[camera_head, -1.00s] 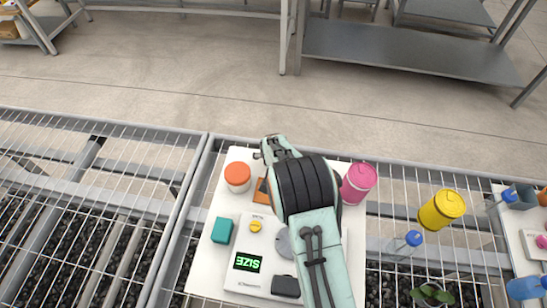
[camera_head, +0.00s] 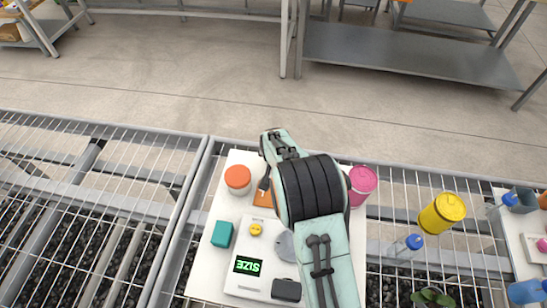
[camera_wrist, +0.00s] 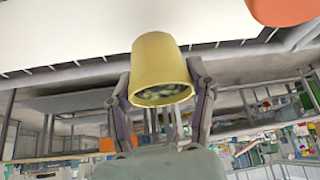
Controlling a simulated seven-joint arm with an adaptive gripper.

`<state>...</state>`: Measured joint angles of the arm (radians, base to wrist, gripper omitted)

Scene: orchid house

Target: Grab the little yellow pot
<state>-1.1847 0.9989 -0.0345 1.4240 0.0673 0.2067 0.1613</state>
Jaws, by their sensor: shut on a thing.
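In the wrist view the little yellow pot (camera_wrist: 160,62) sits between the two fingers of my gripper (camera_wrist: 160,78). The fingers press on its sides. Its wide end faces the bottom of the picture and shows dark greenish contents. In the head view my gripper (camera_head: 265,181) is partly hidden by my arm, over the far part of a white board (camera_head: 215,262). I cannot make out the pot in that view.
On the board are an orange-lidded jar (camera_head: 237,178), a teal block (camera_head: 222,233), an orange flat piece (camera_head: 263,197), a device with a green display (camera_head: 248,265) and a pink canister (camera_head: 362,181). A yellow canister (camera_head: 441,212) and blue-capped bottle (camera_head: 414,242) stand right on the mesh bench.

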